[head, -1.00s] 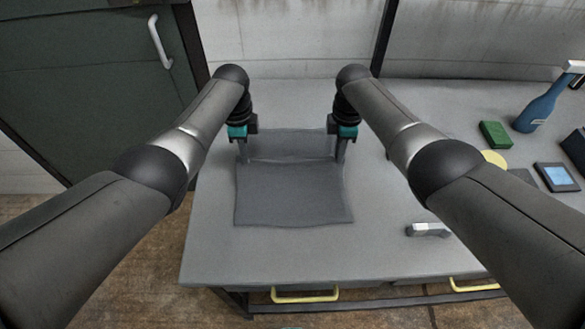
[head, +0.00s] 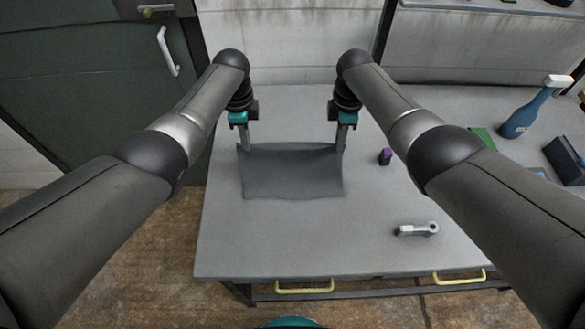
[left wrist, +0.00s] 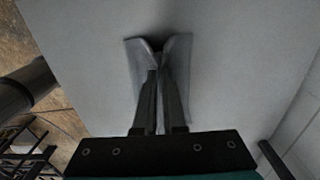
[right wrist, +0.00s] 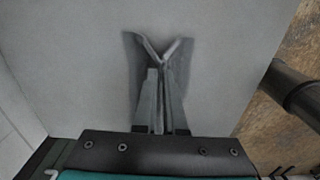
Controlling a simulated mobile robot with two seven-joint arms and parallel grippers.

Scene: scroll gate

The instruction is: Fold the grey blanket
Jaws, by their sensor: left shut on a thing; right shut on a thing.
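The grey blanket (head: 291,173) lies on the grey table in the head view, its near part flat and its far edge raised between my grippers. My left gripper (head: 246,147) is shut on the blanket's far left corner. My right gripper (head: 341,147) is shut on its far right corner. In the left wrist view the pinched cloth (left wrist: 140,52) spreads in a V beyond the shut fingers (left wrist: 158,75). The right wrist view shows the same kind of pinched corner (right wrist: 135,50) at the fingers (right wrist: 160,70). The blanket's underside is hidden.
A small purple object (head: 385,156) stands right of the blanket. A grey-white handheld tool (head: 417,230) lies nearer the front. The table (head: 290,240) is clear in front of the blanket.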

